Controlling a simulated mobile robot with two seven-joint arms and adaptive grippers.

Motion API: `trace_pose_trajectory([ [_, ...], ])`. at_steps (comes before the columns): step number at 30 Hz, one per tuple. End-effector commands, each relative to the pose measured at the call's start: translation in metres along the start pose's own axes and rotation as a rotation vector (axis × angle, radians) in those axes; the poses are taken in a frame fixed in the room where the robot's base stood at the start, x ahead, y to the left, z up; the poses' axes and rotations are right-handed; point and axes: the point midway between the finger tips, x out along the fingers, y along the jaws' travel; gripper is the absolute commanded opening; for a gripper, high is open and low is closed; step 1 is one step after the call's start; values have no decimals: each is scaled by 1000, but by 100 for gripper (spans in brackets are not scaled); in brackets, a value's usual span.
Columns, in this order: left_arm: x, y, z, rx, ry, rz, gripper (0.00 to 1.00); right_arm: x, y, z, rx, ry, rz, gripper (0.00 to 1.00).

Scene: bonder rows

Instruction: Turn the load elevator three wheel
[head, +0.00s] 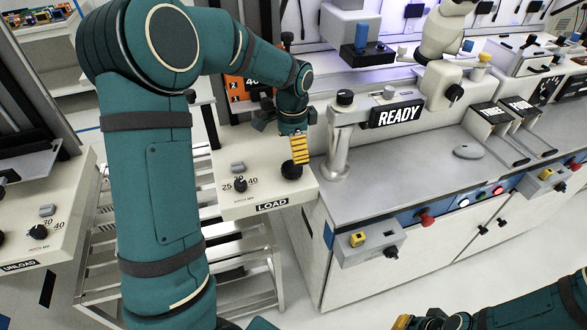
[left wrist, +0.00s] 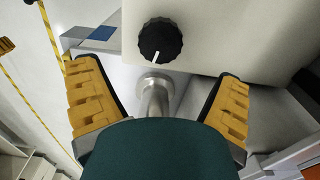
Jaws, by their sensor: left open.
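The load elevator's cream panel (head: 233,198) carries a "LOAD" label on its front edge. A round black wheel (head: 291,171) sits at the panel's right side, partly behind my left gripper (head: 299,150). In the left wrist view, a ridged black wheel (left wrist: 160,40) with a white pointer line shows on a cream face. My left gripper (left wrist: 160,80) is open, its yellow-padded fingers apart on either side below that wheel, not visibly touching it. My right gripper (head: 430,320) is at the bottom edge, mostly cut off, and its jaws cannot be made out.
A smaller black knob (head: 240,185) with 25 to 40 markings is left of the wheel. A "READY" sign (head: 397,114) and its post stand close on the right. The unload panel (head: 60,240) is at far left. A grey bench top (head: 400,165) extends right.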

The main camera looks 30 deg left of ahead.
Motion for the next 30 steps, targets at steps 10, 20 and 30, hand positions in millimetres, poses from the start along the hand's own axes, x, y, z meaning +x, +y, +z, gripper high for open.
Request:
trace_pose_trajectory([
  [10, 60, 0, 0, -1, -2, 1, 92, 14, 5, -2, -1, 7, 0, 0],
  [20, 73, 0, 0, -1, 0, 0, 92, 16, 6, -2, -1, 9, 0, 0],
  [30, 72, 0, 0, -1, 0, 0, 31, 16, 6, -2, -1, 9, 0, 0],
])
